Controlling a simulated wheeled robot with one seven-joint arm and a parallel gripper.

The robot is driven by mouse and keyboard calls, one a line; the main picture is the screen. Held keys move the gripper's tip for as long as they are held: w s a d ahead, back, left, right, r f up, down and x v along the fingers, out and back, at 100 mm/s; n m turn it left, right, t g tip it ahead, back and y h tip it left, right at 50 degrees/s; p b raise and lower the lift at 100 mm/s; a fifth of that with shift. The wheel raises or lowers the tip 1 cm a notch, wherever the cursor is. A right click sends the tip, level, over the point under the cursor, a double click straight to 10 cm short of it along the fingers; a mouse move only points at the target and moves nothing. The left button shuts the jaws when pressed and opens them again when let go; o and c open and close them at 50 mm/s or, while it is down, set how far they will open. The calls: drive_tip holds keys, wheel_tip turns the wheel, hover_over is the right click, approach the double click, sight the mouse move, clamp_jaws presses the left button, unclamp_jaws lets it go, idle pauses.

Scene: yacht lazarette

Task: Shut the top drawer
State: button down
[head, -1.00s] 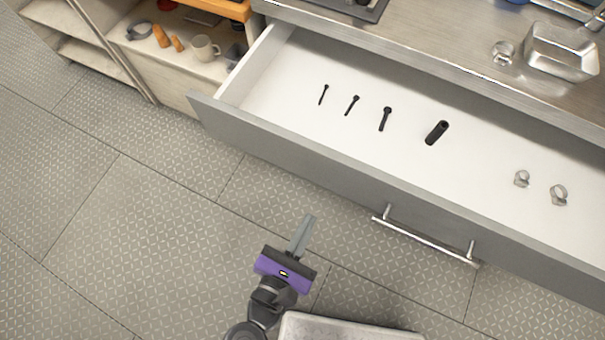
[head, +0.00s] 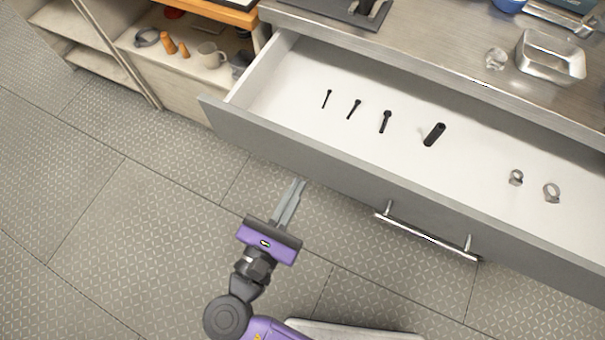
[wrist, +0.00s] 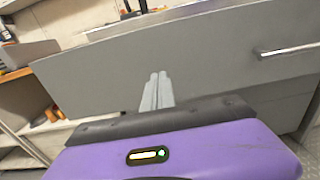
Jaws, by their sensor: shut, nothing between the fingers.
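The top drawer (head: 330,168) stands pulled out from under the metal counter, its grey front facing my arm. A silver bar handle (head: 427,234) is on its front, and it also shows at the right in the wrist view (wrist: 290,49). My gripper (head: 291,188) is shut and empty, with its fingertips pointing at the drawer front, left of the handle. In the wrist view the fingers (wrist: 157,90) show against the grey drawer front (wrist: 200,70). I cannot tell whether the tips touch it.
Inside the drawer lie several black tools, including a socket (head: 434,134), and two metal clamps (head: 516,177). The counter (head: 440,55) holds a metal tray (head: 550,58). Open shelves with a mug (head: 211,55) stand at the left.

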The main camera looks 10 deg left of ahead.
sight(311, 165)
drive_tip(key=shift+x, duration=1.7)
drive_tip(key=shift+w+d, duration=0.25)
drive_tip(key=shift+w, duration=0.3)
drive_tip(key=x, duration=2.6)
drive_tip(key=shift+w+f, duration=0.15)
drive_tip(key=shift+f, duration=0.05)
drive_tip(key=shift+w+d+r, duration=0.15)
drive_tip(key=shift+w+r, duration=0.05)
drive_tip(key=shift+w, duration=0.15)
drive_tip(key=shift+d+r, duration=0.1)
drive_tip(key=shift+d, duration=0.05)
drive_tip(key=v, duration=0.8)
drive_tip(key=shift+s+a+f+p, duration=0.1)
drive_tip(key=shift+a+f+p, duration=0.15)
drive_tip(key=shift+p, duration=0.1)
